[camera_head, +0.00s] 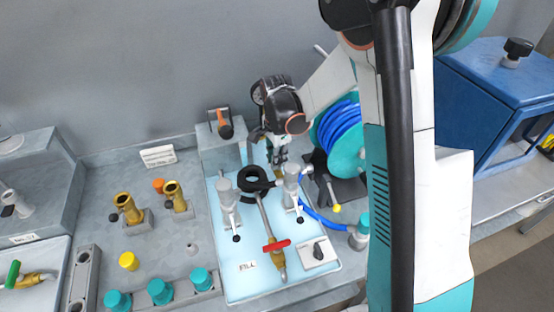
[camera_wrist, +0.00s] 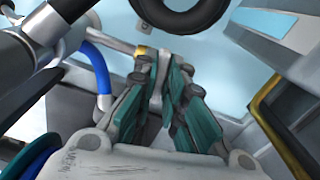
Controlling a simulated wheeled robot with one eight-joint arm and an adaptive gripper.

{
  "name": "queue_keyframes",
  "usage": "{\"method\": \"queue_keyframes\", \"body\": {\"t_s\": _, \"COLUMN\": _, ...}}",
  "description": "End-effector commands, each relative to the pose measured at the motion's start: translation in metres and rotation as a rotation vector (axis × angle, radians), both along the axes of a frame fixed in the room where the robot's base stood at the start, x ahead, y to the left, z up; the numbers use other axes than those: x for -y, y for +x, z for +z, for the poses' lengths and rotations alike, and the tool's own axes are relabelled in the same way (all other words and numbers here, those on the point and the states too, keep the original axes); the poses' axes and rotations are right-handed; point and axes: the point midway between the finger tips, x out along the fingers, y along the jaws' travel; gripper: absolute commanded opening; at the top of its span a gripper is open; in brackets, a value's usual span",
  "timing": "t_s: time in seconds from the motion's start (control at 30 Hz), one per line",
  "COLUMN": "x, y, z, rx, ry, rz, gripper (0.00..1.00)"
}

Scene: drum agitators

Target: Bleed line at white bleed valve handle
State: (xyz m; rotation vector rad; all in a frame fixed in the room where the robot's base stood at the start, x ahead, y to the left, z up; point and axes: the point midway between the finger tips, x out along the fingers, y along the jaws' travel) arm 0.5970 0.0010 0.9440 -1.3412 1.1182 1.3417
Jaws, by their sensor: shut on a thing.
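My gripper (camera_head: 277,152) is at the back edge of the light-blue panel (camera_head: 240,290), between the black ring and the blue hose reel. In the wrist view, the teal-padded fingers of my gripper (camera_wrist: 160,82) are closed around a pale, whitish piece, which looks like the white bleed valve handle (camera_wrist: 155,88). A small brass fitting (camera_wrist: 147,52) shows just beyond the fingertips, joined to a grey pipe (camera_wrist: 105,40). In the head view my gripper and arm hide most of the handle.
A black ring (camera_head: 252,180), two grey valves (camera_head: 227,195) (camera_head: 292,180) and a red-handled brass valve (camera_head: 277,246) crowd the panel. The blue hose reel (camera_head: 343,135) stands close right. An orange-handled valve (camera_head: 224,122) sits on a grey box behind left. Brass fittings (camera_head: 128,207) stand left.

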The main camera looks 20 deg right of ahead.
Motion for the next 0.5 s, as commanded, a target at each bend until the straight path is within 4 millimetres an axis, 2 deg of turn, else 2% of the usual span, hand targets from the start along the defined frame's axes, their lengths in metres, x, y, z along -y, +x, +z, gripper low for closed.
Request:
{"method": "queue_keyframes", "body": {"t_s": 0.2, "x": -0.0004, "y": 0.0009, "z": 0.0001, "rx": 0.001, "ry": 0.000, "rz": -0.117, "gripper": 0.00}}
{"method": "queue_keyframes", "body": {"t_s": 0.5, "x": -0.0004, "y": 0.0015, "z": 0.0004, "rx": 0.001, "ry": 0.000, "rz": -0.190, "gripper": 0.00}}
